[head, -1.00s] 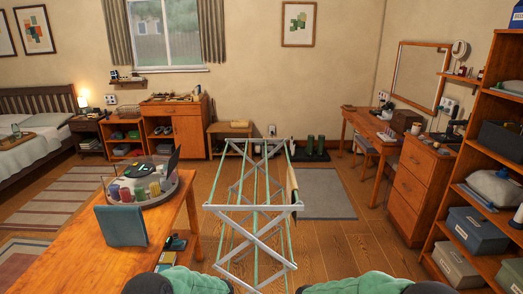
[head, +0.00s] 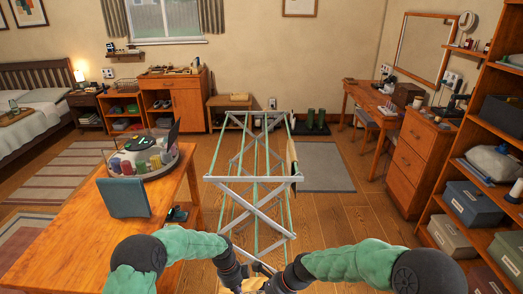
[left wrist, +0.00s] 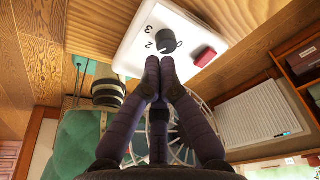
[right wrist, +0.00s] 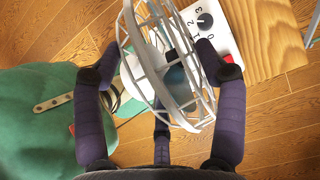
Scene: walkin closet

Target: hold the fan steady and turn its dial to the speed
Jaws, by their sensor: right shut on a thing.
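The fan shows in the right wrist view as a grey wire cage (right wrist: 160,75) with a white base. My right gripper (right wrist: 155,62) is shut on the fan's cage, with fingers on both sides of it. The dial (left wrist: 173,40) is a dark round knob on the white base (left wrist: 140,45), with numerals beside it and a red part (left wrist: 204,55) nearby. It also shows in the right wrist view (right wrist: 205,20). My left gripper (left wrist: 160,63) has its fingertips together just short of the dial, with nothing seen between them. Which numeral the dial points to is unclear.
A folding drying rack (head: 250,180) stands straight ahead. A wooden table (head: 75,240) with a tray of rolled items is at the left. A shelf unit (head: 480,215) stands at the right. The fan base rests on a wooden surface (right wrist: 265,35).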

